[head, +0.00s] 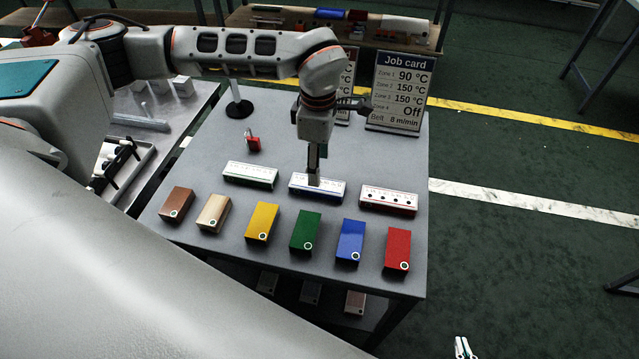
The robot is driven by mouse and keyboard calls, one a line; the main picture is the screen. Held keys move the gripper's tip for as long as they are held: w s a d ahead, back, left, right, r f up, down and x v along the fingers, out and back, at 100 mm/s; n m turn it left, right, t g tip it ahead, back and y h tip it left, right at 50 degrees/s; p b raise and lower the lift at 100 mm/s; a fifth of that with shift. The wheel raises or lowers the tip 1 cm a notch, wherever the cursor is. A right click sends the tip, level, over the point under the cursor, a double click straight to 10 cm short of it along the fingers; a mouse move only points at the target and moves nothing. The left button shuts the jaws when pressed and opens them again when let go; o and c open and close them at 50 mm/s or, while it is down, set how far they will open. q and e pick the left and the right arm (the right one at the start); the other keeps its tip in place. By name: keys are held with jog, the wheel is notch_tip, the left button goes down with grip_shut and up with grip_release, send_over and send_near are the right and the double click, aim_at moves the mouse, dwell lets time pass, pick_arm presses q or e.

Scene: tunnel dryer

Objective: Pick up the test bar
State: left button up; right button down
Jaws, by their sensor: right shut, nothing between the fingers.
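No piece is labelled as the test bar that I can read, so I cannot tell which one it is. Three white bars lie in a row on the grey table: one with a green edge (250,175), one with a blue edge (330,189) and one with a red edge and dark dots (388,200). My right gripper (314,180) points down at the middle, blue-edged bar. Its fingers are shut with nothing seen between them, and they hide part of that bar. I cannot tell whether they touch it. My left gripper is not in view.
Several coloured blocks with ring marks, including a yellow one (262,221), line the table's (200,160) front. A small red object (252,144) and a job card (399,92) stand farther back. A side table (190,120) with a tray is at left.

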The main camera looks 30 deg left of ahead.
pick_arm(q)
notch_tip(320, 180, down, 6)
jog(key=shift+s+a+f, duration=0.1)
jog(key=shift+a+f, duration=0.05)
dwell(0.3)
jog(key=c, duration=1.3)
